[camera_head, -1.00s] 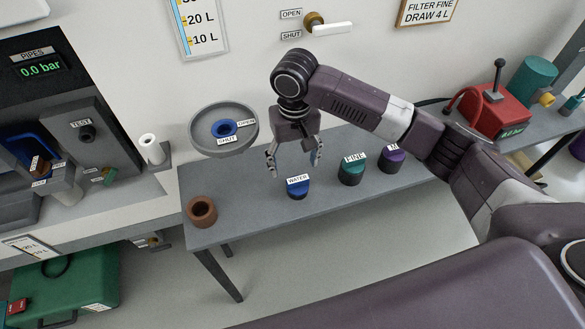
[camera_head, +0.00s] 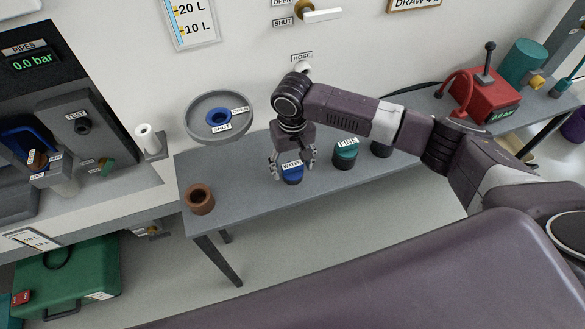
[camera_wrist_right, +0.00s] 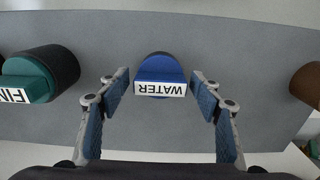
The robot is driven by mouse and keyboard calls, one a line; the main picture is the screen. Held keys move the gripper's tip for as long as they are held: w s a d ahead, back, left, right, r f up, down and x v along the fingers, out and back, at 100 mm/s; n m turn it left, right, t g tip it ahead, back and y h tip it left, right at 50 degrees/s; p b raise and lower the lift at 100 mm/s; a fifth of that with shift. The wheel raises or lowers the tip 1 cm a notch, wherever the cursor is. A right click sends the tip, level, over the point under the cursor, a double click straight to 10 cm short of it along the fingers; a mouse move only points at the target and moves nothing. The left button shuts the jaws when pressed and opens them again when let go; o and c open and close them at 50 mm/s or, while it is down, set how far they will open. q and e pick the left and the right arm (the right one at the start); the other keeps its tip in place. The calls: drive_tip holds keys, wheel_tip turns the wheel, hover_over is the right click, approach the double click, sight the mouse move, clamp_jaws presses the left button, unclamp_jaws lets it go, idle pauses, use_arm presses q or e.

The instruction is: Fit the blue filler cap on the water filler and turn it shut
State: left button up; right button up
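The blue filler cap (camera_head: 292,176), labelled WATER, stands on the grey bench. It also shows in the right wrist view (camera_wrist_right: 160,70), centred between and a little beyond the fingertips. My right gripper (camera_head: 293,163) is open and comes down over the cap, with one finger on each side; in the wrist view its fingers (camera_wrist_right: 160,88) stand apart with gaps to the cap. The water filler (camera_head: 219,119) is a blue ring in a round grey dish on the wall, marked OPEN and SHUT, left of the gripper. My left gripper is not in view.
A green FINE cap (camera_head: 344,150) and a dark cap (camera_head: 381,149) stand right of the blue cap. A brown ring (camera_head: 200,199) sits at the bench's left end. A red pump box (camera_head: 483,97) stands far right. The bench between brown ring and blue cap is clear.

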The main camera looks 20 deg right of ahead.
sight(292, 164)
drive_tip(key=c, duration=0.9)
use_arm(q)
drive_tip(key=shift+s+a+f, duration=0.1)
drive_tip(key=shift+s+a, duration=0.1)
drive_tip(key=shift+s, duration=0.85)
use_arm(e)
drive_tip(key=shift+c, duration=0.2)
drive_tip(key=shift+r, duration=0.1)
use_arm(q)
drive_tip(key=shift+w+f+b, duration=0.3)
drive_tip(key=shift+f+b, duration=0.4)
use_arm(e)
wheel_tip(292, 164, up, 20)
